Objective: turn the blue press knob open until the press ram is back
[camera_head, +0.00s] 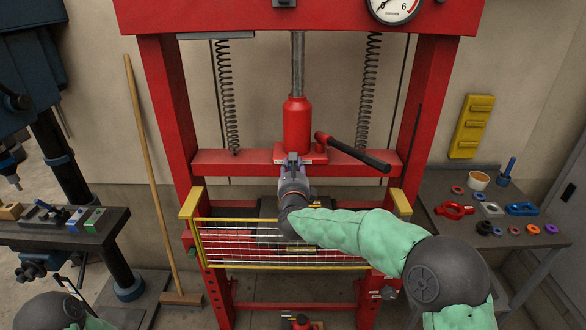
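The red shop press (420,110) stands in the middle of the head view. Its red jack (297,125) sits on a red crossbeam (225,163), and the bare silver ram (298,62) shows between the jack and the top beam. My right gripper (292,158) reaches up to the front of the jack's base. The blue knob does not show; the gripper covers that spot. The fingers are too small and overlapped to tell whether they are open or shut. My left arm shows only at the bottom left corner, with its gripper out of view.
A black-handled pump lever (352,153) sticks out right of the jack. A yellow-framed mesh guard (225,262) stands below the beam. Coil springs (227,98) hang on both sides. A right bench (470,195) holds several small parts, a left bench (60,235) more. A broom (150,170) leans at left.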

